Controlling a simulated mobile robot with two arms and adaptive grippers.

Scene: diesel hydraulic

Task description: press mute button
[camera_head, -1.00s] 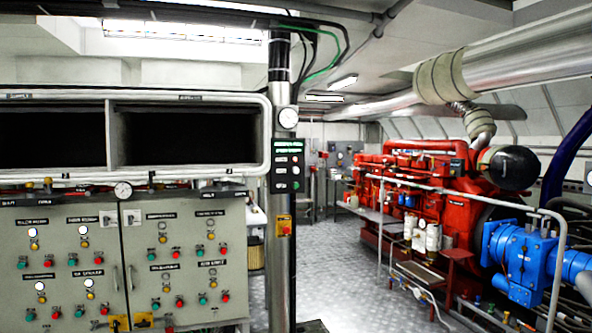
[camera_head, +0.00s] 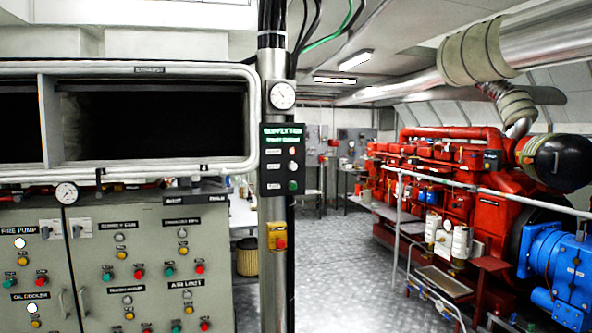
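No button is readable as a mute button at this size. A black control box (camera_head: 282,172) with several small buttons and green header text is fixed to the metal column. At left a grey-green cabinet (camera_head: 150,215) carries rows of green, red, yellow and white buttons and lamps under labels such as fire pump. Neither of my grippers shows in the head view.
A red engine (camera_head: 440,180) with a blue unit (camera_head: 560,262) and a metal railing (camera_head: 480,190) stands on the right. A round gauge (camera_head: 282,95) is on the column (camera_head: 272,290). The patterned floor (camera_head: 345,265) between column and engine is clear.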

